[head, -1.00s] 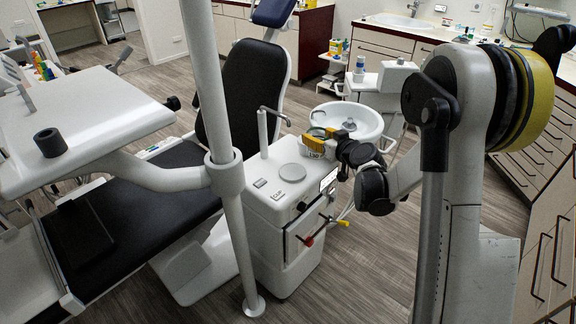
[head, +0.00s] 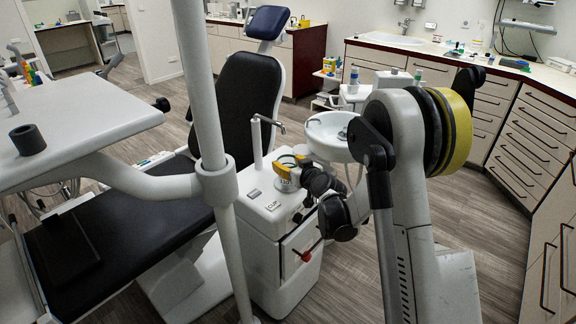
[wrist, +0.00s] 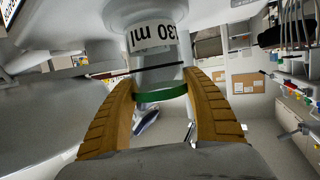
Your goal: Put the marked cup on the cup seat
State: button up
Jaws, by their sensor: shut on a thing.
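My gripper (head: 287,171) has yellow fingers and is shut on the marked cup. The wrist view shows both ribbed fingers on either side of the cup (wrist: 150,62), a grey cup with a white label reading "130 ml" upside down, a dark line and a green band. In the head view the fingers partly hide the cup. It is over the top of the white cabinet (head: 255,208), close behind the "CUP" label. The round cup seat there is largely covered by the gripper and cup; I cannot tell whether the cup touches it.
The white basin (head: 328,138) is just behind and right of the gripper. The white pole (head: 205,90) and black dental chair (head: 247,100) stand further left. Open floor lies to the right.

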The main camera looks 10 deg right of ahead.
jog(key=shift+f, duration=0.1)
jog(key=o, duration=1.2)
jog(key=shift+c, duration=0.2)
